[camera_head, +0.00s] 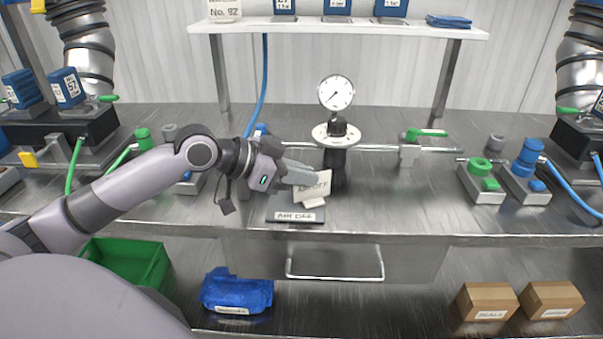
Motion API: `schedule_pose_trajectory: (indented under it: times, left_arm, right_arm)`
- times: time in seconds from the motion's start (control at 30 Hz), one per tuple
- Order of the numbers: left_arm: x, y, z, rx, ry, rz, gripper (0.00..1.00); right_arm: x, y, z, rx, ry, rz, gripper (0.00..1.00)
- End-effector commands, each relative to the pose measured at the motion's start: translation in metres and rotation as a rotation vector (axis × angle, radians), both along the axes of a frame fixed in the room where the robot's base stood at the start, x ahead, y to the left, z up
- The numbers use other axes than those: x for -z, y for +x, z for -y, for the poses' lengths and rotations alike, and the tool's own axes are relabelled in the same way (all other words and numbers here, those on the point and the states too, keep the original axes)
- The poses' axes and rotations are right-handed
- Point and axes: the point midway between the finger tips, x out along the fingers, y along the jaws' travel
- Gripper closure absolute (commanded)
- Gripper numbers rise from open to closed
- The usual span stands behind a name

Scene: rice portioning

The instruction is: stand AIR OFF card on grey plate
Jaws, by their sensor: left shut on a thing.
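The AIR OFF card (314,190) is a cream, folded-looking card with dark lettering, seen at the middle of the bench. My left gripper (299,176) reaches in from the left and is shut on the card, which is tilted. The grey plate (284,215) lies near the bench's front edge, with an AIR OFF label on its front. The card's lower edge is just above or at the plate's right end; I cannot tell whether they touch. My right gripper is not in view.
A round gauge (336,92) on a black post stands right behind the card, with a pipe running to both sides. Green and blue fittings (478,168) stand at the right. A shelf (380,30) spans above. A green crate (124,260), blue bundle (237,291) and brown boxes (487,300) sit below.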

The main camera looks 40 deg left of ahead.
Motion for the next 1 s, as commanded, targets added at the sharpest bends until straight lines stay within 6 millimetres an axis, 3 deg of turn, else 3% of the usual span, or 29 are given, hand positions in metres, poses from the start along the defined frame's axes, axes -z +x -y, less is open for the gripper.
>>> schedule_pose_trajectory:
  times: [0.03,0.1,0.5,1.0]
  left_arm:
    - [0.002,0.0,0.0,0.0,0.0,-0.001,0.88]
    - [0.001,0.0,0.0,0.0,0.0,-0.001,0.66]
    - [-0.003,-0.001,-0.001,-0.001,0.0,-0.001,0.66]
    - [-0.022,-0.034,-0.026,-0.004,-0.002,-0.005,0.66]
  right_arm:
    - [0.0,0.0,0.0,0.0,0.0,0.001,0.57]
    - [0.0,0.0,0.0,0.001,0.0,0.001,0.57]
    - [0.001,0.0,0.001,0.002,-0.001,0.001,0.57]
    - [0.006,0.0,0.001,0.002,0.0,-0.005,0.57]
